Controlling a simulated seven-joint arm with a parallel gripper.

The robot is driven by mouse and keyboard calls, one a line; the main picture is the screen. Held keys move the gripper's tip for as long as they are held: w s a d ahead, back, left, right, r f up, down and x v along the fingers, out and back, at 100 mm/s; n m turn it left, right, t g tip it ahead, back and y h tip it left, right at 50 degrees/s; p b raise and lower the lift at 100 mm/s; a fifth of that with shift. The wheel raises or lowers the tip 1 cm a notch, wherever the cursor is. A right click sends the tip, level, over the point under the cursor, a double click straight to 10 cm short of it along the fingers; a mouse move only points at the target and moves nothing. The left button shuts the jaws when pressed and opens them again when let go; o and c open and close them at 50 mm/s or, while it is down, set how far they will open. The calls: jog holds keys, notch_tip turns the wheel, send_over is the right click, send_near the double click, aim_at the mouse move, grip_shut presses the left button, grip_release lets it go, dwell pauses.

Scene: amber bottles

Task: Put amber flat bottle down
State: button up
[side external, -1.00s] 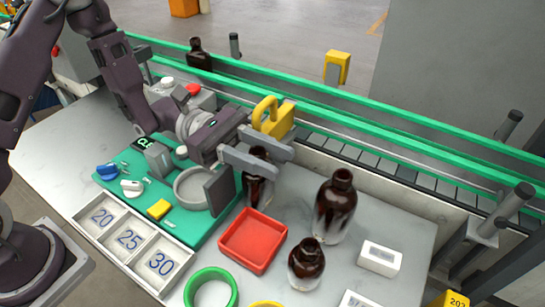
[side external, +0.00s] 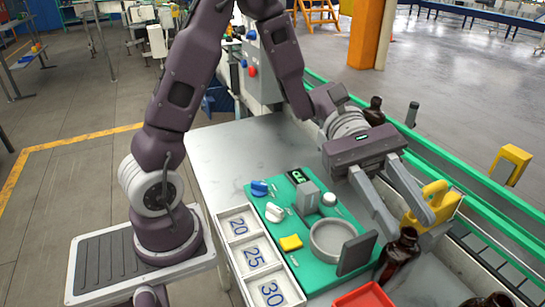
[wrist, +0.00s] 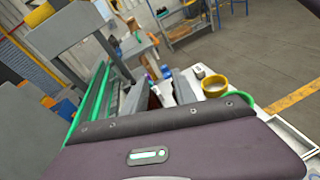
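An amber bottle (side external: 400,255) is at the right edge of the green board, next to a dark grey upright plate. It looks dark brown and leans in the picture; I cannot tell whether its base rests on the table. Another amber bottle (side external: 488,300) is cut off at the bottom right. The wrist view does not show the bottle clearly.
The green board (side external: 318,265) carries a grey ring (side external: 332,240) and small parts. A red tray (side external: 363,297) is at the bottom edge. A yellow clamp-like object (side external: 432,207) stands close behind the fingers. A green-railed conveyor (side external: 455,165) runs behind, with a bottle (side external: 375,110) near it.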

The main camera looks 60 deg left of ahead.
jog(key=s+a+f+m+t+y, duration=0.1)
jog(key=s+a+m+y, duration=0.7)
jog(key=s, duration=0.4)
jog(key=shift+f+m+t+y, duration=0.35)
jog(key=shift+m+y, duration=0.45)
jog(key=shift+y, duration=0.3)
jog(key=shift+o, duration=0.4)
jog(key=s+a+r+m+t+y, duration=0.1)
jog(key=a+m+t+y, duration=0.3)
jog(key=a, duration=0.7)
jog(key=shift+s+r+t+y, duration=0.15)
jog(key=shift+r+t+y, duration=0.5)
jog(key=shift+t, duration=0.6)
jog(key=shift+f, duration=0.1)
